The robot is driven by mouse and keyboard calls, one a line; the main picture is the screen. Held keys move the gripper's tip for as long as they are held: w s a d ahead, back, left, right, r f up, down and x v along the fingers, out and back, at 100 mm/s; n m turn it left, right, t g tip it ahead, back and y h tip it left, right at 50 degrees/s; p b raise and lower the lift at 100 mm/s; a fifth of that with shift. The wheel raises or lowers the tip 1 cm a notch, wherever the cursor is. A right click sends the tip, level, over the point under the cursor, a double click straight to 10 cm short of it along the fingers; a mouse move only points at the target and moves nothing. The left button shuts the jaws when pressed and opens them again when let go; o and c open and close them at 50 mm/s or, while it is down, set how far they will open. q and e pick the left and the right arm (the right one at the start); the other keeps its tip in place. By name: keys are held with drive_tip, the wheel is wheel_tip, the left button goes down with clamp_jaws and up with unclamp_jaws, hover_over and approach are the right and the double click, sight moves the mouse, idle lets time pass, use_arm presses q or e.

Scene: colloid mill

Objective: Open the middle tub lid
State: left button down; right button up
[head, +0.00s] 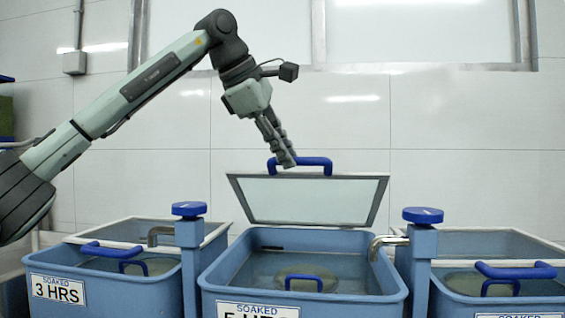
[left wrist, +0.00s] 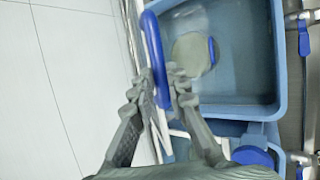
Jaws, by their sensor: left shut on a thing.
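The middle tub (head: 350,303) is blue and holds water, with a pale round thing with a blue handle (head: 303,279) inside. Its framed, clear lid (head: 305,202) is raised, tilted steeply up at the tub's back edge. My left gripper (head: 284,163) is shut on the left part of the lid's blue handle (head: 320,162). In the left wrist view, the fingers (left wrist: 161,88) close around the blue handle bar (left wrist: 153,45), and the open tub (left wrist: 262,108) lies to the right. My right gripper is not in view.
A left tub (head: 105,292) labelled 3 HRS and a right tub (head: 500,300) have lids lying flat. Posts with blue knobs (head: 189,209) (head: 423,215) and metal spouts (head: 385,244) stand between tubs. A tiled wall (head: 450,150) is behind.

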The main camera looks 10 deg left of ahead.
use_arm(q)
drive_tip(key=shift+w+f, duration=0.25)
drive_tip(key=c, duration=1.9)
unclamp_jaws()
drive_tip(key=o, duration=0.4)
drive_tip(key=shift+w+f, duration=0.15)
drive_tip(key=shift+w, duration=0.15)
drive_tip(key=shift+s+r, duration=0.25)
drive_tip(key=v, duration=1.2)
drive_tip(key=shift+d, duration=0.1)
